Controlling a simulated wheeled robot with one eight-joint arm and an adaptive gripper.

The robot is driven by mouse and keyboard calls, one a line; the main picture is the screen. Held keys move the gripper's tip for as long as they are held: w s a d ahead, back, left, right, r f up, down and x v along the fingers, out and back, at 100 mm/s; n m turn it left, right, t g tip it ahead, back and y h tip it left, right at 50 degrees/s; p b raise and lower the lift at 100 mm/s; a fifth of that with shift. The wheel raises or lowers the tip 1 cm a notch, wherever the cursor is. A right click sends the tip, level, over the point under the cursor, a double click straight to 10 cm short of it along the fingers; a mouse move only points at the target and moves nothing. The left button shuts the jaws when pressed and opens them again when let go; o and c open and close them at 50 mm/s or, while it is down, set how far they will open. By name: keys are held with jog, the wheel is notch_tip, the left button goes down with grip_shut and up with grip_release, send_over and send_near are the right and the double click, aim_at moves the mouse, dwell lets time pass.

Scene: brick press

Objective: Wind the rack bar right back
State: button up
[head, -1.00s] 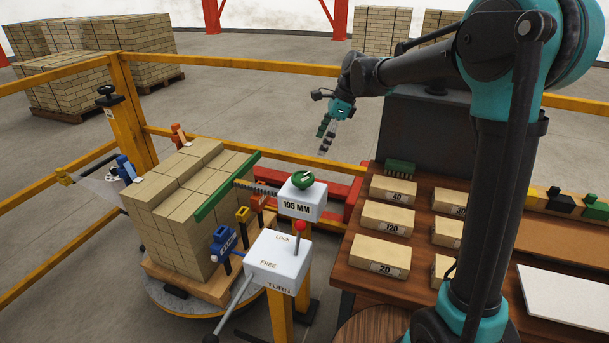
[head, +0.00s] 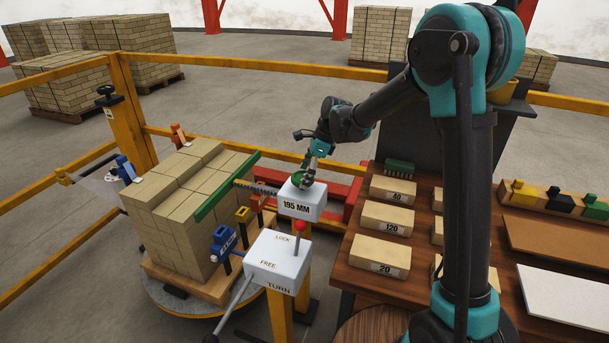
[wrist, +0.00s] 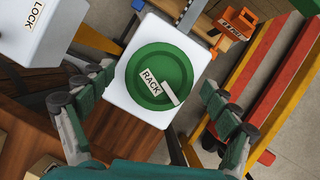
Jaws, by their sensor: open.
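The green round knob labelled RACK (wrist: 158,78) sits on top of a white box marked 195 MM (head: 298,206). The toothed rack bar (head: 258,188) runs left from this box to a long green plate (head: 228,187) at the upper edge of the brick stack (head: 185,195). A short stretch of the bar shows in the wrist view (wrist: 192,12). My gripper (head: 306,184) is over the knob. In the wrist view its open fingers (wrist: 158,105) stand on either side of the knob, apart from it. In the head view the gripper partly hides the knob.
A white LOCK/FREE box (head: 278,262) with a red-knobbed lever (head: 300,226) stands just in front. A wooden bench (head: 385,285) with labelled blocks is at right. Red rails (head: 345,200) and a yellow fence (head: 230,65) are behind. A blue clamp (head: 224,243) is beside the stack.

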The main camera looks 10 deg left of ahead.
jog(key=shift+c, duration=0.4)
jog(key=c, duration=1.1)
jog(key=shift+n, duration=0.4)
